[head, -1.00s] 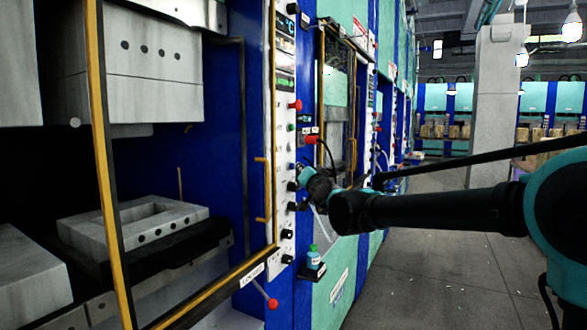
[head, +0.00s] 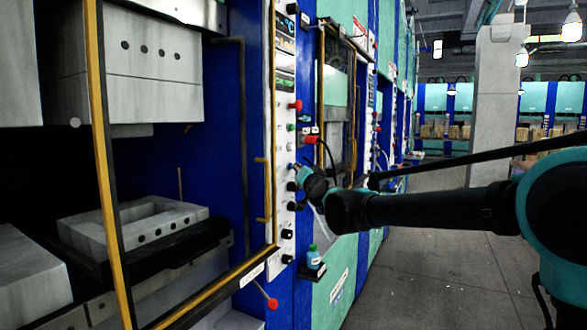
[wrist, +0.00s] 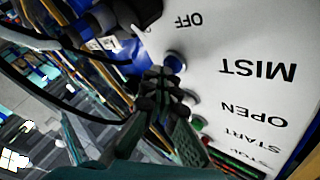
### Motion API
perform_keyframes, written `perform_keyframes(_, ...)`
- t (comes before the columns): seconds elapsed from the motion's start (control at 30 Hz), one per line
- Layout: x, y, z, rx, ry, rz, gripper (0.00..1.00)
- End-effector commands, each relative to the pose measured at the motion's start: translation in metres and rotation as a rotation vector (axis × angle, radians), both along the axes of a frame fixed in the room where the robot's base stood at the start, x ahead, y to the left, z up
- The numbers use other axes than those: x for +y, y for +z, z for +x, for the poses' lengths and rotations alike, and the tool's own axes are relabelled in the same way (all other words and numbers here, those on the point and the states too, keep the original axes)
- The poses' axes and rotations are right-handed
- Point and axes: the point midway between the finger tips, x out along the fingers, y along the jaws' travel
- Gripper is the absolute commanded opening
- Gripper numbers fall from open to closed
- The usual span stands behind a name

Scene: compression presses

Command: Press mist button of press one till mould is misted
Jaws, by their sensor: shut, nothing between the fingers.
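The mist button is a blue round button (wrist: 175,62) beside the printed word MIST on the white panel in the wrist view. It also shows on the panel in the head view (head: 291,165). My gripper (wrist: 172,80) is shut and empty, with its tips close at the button's lower edge; I cannot tell whether they touch it. In the head view my gripper (head: 299,170) is right beside the panel at that button's height. The grey lower mould (head: 135,222) sits inside the open press at left, with no visible mist over it.
A white button, a green START button (wrist: 197,124) and a red STOP button (wrist: 205,140) lie near the gripper. Black knobs (head: 291,206) sit lower on the panel. A red-ended lever (head: 272,303) and a small bottle (head: 313,258) are below. The floor at right is clear.

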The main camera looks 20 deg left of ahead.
Motion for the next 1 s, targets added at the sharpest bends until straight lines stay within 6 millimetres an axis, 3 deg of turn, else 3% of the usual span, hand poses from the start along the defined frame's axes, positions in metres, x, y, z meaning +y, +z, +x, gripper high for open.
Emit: perform_keyframes(1.0, -0.02, 0.0, -0.001, 0.0, 0.0, 0.0, 0.0)
